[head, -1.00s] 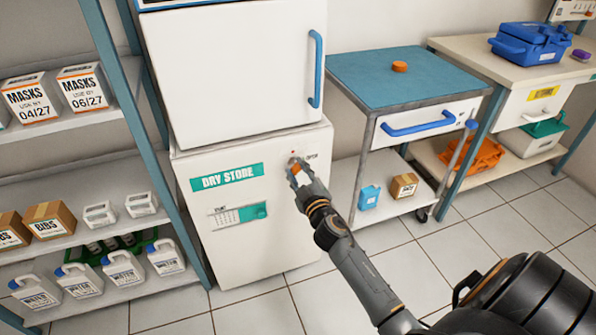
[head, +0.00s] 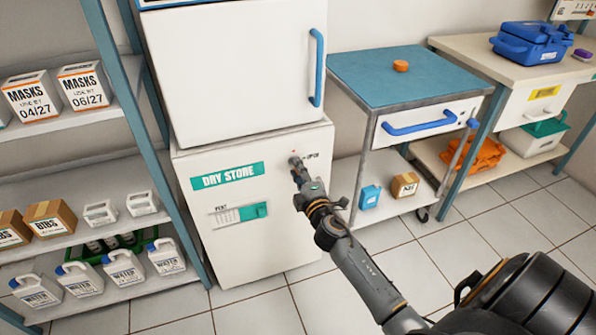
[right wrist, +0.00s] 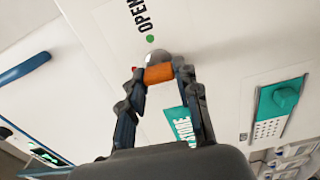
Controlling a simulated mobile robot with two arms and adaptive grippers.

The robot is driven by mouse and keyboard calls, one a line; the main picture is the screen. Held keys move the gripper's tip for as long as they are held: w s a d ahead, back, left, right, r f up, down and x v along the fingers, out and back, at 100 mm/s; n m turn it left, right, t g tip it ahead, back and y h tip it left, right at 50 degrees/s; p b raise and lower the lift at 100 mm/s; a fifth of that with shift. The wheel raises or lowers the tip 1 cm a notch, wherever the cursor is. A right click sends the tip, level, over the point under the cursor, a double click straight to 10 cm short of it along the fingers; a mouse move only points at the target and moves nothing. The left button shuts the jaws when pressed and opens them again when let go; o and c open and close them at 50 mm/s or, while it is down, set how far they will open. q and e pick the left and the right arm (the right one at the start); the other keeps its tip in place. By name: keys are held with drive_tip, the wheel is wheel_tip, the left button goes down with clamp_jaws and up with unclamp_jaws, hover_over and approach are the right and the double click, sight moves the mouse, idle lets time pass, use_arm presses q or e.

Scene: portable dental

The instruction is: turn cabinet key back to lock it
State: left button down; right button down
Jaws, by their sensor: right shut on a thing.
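The white dry store cabinet (head: 262,235) stands in the middle of the head view, door closed. Its orange key (right wrist: 158,73) sits in a round silver lock (right wrist: 155,57) in the right wrist view. My right gripper (head: 296,165) is at the lock, at the cabinet's upper right. In the right wrist view my right gripper (right wrist: 159,75) is shut on the key, one finger at each end. A green dot (right wrist: 150,38) beside OPEN and a red dot (right wrist: 134,69) flank the lock. My gripper hides the key in the head view. My left gripper is not in view.
A vent slider (head: 240,213) is on the cabinet front. A shelf (head: 85,235) with boxes and water jugs stands left. A blue-topped cart (head: 365,72) stands close on the right. Open tiled floor (head: 400,255) lies in front.

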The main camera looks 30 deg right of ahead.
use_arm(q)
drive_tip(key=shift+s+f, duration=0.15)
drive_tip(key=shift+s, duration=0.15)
use_arm(e)
drive_tip(key=shift+n, duration=0.3)
drive_tip(key=c, duration=1)
unclamp_jaws()
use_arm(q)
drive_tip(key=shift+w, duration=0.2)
use_arm(e)
drive_tip(key=shift+o, duration=0.2)
drive_tip(key=v, duration=1.2)
